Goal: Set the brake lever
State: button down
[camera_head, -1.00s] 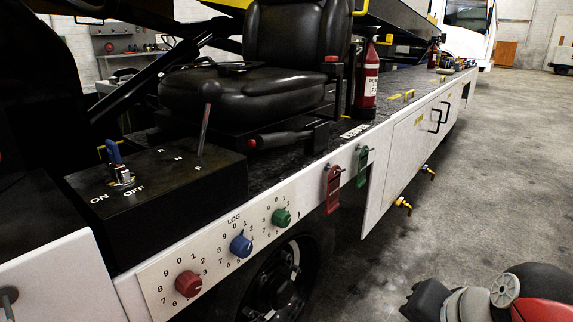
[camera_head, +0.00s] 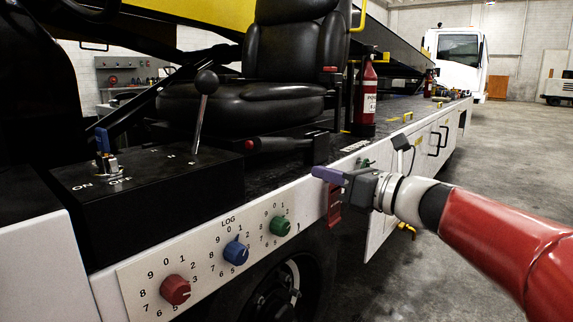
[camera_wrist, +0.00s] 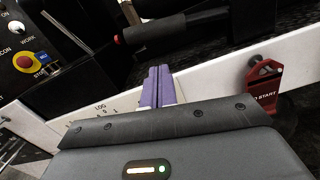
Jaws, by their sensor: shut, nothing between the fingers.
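A black lever with a red end button (camera_head: 285,142) lies almost level beside the seat base. It looks like a handbrake, and I take it as the brake lever. In the wrist view its dark grip (camera_wrist: 165,38) lies past my fingertips, its red tip at the left. My gripper (camera_head: 318,173) has purple fingers pressed together and empty. It is outside the white side panel, right of the lever and apart from it. In the wrist view the shut fingers (camera_wrist: 157,72) point toward the lever.
A black console (camera_head: 150,185) carries a ball-topped shift lever (camera_head: 202,105) and a blue-handled key switch (camera_head: 104,150). Red, blue and green knobs line the side panel. A red tag (camera_head: 334,205) hangs close below my gripper. Floor at right is clear.

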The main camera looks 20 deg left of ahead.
aim_at(291, 143)
jog(key=shift+a, duration=0.1)
jog(key=x, duration=0.9)
jog(key=shift+w+a, duration=0.2)
jog(key=shift+a, duration=0.15)
